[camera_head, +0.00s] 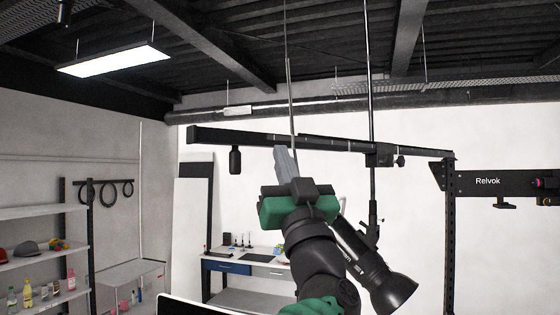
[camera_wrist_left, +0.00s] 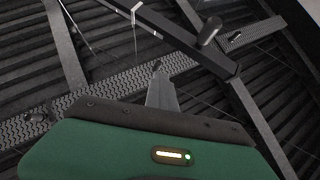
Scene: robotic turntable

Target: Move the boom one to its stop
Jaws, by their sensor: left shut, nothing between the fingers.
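The boom (camera_head: 240,138) is a long dark beam running across the head view, overhead, with a short black cylinder (camera_head: 235,160) hanging near its left end. In the left wrist view the boom (camera_wrist_left: 170,35) runs diagonally above the fingers. My left gripper (camera_head: 284,150), with a green body, points up with its fingers together and empty. In the head view its tips overlap the boom's lower edge; in the left wrist view the gripper (camera_wrist_left: 158,70) appears apart from it. No stop can be made out clearly. My right gripper is not in view.
A clamp with a knob (camera_head: 383,156) sits on the boom's right part, by a vertical rod. A black "Relvok" bracket (camera_head: 490,183) stands on a post at right. A workbench (camera_head: 235,258) is behind; shelves (camera_head: 40,243) with bottles and caps are at left.

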